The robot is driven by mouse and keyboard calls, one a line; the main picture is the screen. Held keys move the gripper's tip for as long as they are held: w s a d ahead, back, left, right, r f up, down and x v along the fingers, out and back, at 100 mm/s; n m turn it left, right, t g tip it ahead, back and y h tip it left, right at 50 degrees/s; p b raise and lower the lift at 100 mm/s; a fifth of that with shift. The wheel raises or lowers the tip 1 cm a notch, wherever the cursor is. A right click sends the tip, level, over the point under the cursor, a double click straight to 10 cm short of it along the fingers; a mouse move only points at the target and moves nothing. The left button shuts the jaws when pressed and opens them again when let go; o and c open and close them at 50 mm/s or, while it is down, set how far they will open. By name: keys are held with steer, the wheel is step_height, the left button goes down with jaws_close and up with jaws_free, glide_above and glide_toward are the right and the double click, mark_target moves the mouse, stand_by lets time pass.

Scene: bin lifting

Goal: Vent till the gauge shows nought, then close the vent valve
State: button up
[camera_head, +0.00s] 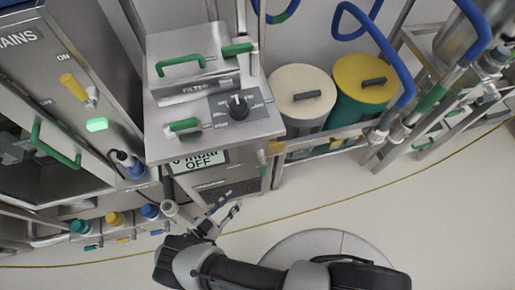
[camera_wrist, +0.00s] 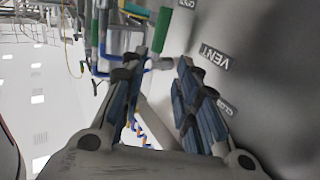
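The gauge display (camera_head: 198,161) on the front of the filter unit (camera_head: 205,95) reads what looks like "0 mbar" with "OFF" below; its top is partly covered by the unit's overhang. A VENT label (camera_wrist: 215,56) is on the grey panel in the wrist view. A green lever (camera_wrist: 163,32), apparently the vent valve's handle, stands beyond my fingertips, left of that label. My gripper (camera_head: 230,205) is in front of and below the display in the head view. In the wrist view my gripper (camera_wrist: 160,62) is open, with nothing seen between its fingers.
A black knob (camera_head: 238,106) and green handles are on the filter unit. A cream-lidded bin (camera_head: 302,92) and a yellow-lidded bin (camera_head: 364,78) stand to its right. A row of coloured-capped fittings (camera_head: 115,219) is at the lower left. The floor (camera_head: 400,220) at right is clear.

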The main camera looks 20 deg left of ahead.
mark_target(263, 169)
steer(key=x, duration=1.7)
steer(key=shift+w+d, duration=0.15)
steer(key=shift+w, duration=0.05)
jaws_close()
